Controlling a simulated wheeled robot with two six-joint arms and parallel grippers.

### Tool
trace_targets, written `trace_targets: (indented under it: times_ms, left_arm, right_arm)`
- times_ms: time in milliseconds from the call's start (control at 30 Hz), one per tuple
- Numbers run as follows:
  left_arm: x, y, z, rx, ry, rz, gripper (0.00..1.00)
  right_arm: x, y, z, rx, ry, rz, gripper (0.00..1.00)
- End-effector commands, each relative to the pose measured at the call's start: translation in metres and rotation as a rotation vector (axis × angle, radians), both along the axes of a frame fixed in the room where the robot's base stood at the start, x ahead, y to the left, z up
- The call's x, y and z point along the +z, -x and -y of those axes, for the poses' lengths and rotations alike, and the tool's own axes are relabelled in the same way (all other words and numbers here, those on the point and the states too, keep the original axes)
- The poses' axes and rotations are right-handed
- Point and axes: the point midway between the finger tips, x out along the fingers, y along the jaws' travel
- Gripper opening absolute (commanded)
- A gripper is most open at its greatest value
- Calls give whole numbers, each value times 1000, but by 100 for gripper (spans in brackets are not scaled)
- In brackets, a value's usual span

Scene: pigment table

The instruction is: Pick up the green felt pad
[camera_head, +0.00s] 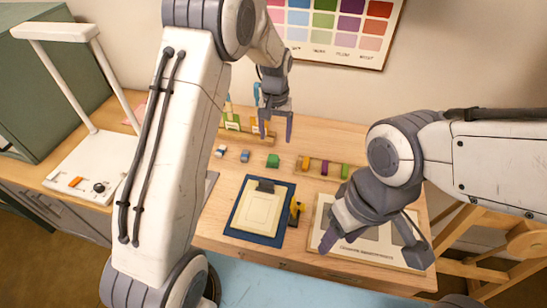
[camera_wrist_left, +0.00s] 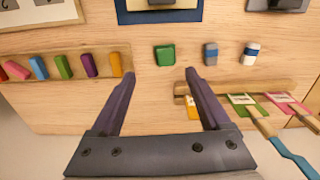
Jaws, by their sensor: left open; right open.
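The green felt pad (camera_head: 272,160) lies on the wooden table, behind the blue board. It shows as a small green block in the left wrist view (camera_wrist_left: 165,54), alone on bare wood. My left gripper (camera_head: 275,130) is open and empty, above the table on the wall side of the pad. In the left wrist view its two fingertips (camera_wrist_left: 160,76) point toward the pad, one to each side, with the pad just beyond them. My right gripper (camera_head: 376,240) is open over the printed sheet at the front right, away from the pad.
Two small erasers, one grey-blue (camera_wrist_left: 210,53) and one white and blue (camera_wrist_left: 250,54), lie beside the pad. A holder of coloured sticks (camera_wrist_left: 62,66) is on its other side. A rack with brushes and labels (camera_wrist_left: 236,90) lies near the wall. A blue board (camera_head: 235,229) is in front.

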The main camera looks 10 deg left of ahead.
Motion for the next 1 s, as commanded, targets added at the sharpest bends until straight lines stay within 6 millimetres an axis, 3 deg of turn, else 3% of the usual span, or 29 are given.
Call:
trace_targets:
  times_ms: [167, 400, 633, 800, 1000]
  left_arm:
    - [-22, -11, -16, 37, -4, -5, 80]
    - [-57, -11, -17, 38, -4, -5, 80]
    - [-72, -12, -15, 37, -4, -5, 80]
    - [-94, -16, -12, 37, -4, -5, 80]
    - [-115, -16, -12, 37, -3, -3, 80]
  right_arm:
    - [5, 0, 0, 0, 0, 0, 54]
    - [15, 0, 0, -1, 0, 0, 54]
    - [24, 0, 0, -1, 0, 0, 54]
    - [40, 0, 0, 0, 0, 0, 54]
    - [45, 0, 0, 1, 0, 0, 54]
